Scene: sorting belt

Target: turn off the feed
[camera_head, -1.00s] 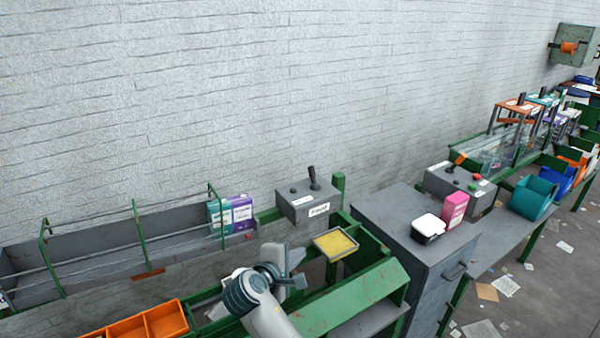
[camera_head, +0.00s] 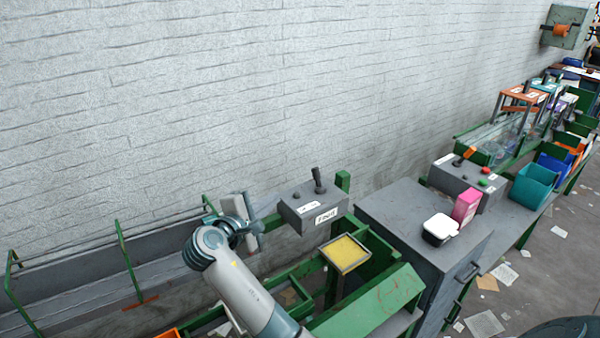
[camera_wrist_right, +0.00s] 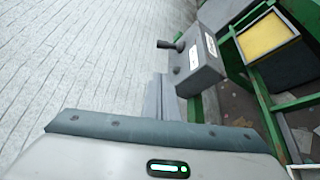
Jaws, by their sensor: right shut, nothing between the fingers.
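A grey control box (camera_head: 300,219) stands on the green frame by the wall. It bears a dark lever (camera_head: 317,178), a small knob and white labels whose lettering I cannot read surely. In the right wrist view the box (camera_wrist_right: 203,70) is ahead, with its lever (camera_wrist_right: 172,43) pointing left. My right gripper (camera_head: 252,214) is shut and empty, just left of the box and apart from it. Its fingers also show in the right wrist view (camera_wrist_right: 160,95). A second grey control box (camera_head: 452,178) with red and green buttons stands farther right. My left gripper is out of view.
A yellow-filled tray (camera_head: 345,254) sits in front of the lever box. A grey cabinet (camera_head: 390,215) to the right bears a white-topped container (camera_head: 440,228) and a pink box (camera_head: 467,206). A wire-railed chute (camera_head: 75,275) lies left. An orange-handled wall box (camera_head: 567,28) hangs far right.

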